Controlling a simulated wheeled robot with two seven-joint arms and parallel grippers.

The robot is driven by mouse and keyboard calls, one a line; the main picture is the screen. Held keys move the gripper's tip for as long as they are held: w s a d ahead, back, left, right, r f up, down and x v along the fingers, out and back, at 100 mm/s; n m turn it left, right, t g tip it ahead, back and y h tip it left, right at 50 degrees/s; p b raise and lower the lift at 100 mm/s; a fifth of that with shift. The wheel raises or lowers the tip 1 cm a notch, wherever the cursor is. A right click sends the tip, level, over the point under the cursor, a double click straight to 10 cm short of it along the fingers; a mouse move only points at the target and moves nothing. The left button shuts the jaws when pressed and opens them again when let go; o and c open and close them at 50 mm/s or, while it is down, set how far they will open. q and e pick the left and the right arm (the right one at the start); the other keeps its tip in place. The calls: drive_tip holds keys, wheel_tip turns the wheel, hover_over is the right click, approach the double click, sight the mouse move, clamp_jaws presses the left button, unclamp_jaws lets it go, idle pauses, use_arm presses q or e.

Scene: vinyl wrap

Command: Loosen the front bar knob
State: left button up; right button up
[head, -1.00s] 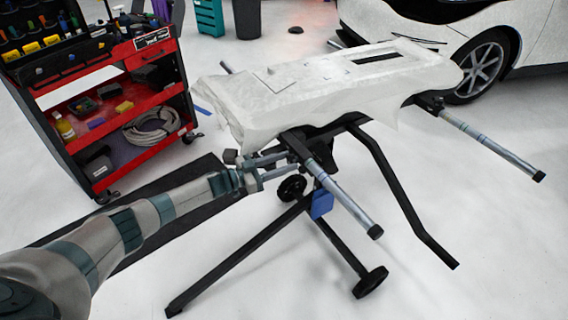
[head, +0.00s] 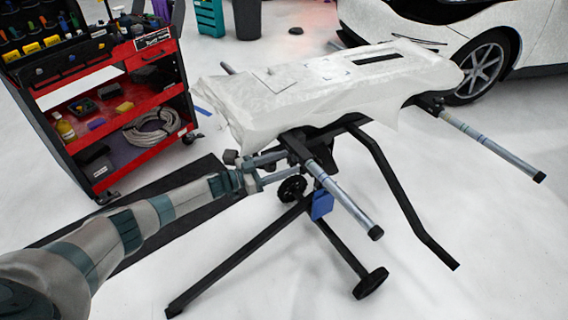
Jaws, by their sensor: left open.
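A folding stand (head: 388,190) with black legs holds a bumper-like panel (head: 290,95) covered in white wrap. Two grey bars with black end caps stick out from it: a near bar (head: 345,203) and a right bar (head: 490,146). A small black knob (head: 231,157) shows at the left end of the stand's near crosspiece, just beyond my left gripper. My left gripper (head: 284,165) is open, its fingers pointing right toward the crosspiece beside the near bar. Whether a finger touches the stand I cannot tell. My right gripper is not in view.
A red and black tool cart (head: 150,110) with bottles and a coiled hose stands at the left. A white car (head: 530,40) is at the back right. A blue block (head: 321,205) hangs under the stand. The floor at the lower right is clear.

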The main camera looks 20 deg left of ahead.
use_arm(q)
drive_tip(key=b+v, duration=0.1)
drive_tip(key=v, duration=1.6)
drive_tip(key=shift+a, duration=0.2)
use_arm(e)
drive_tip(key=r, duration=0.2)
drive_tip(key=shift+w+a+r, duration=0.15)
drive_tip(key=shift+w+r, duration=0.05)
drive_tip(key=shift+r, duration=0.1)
use_arm(q)
drive_tip(key=shift+r, duration=0.1)
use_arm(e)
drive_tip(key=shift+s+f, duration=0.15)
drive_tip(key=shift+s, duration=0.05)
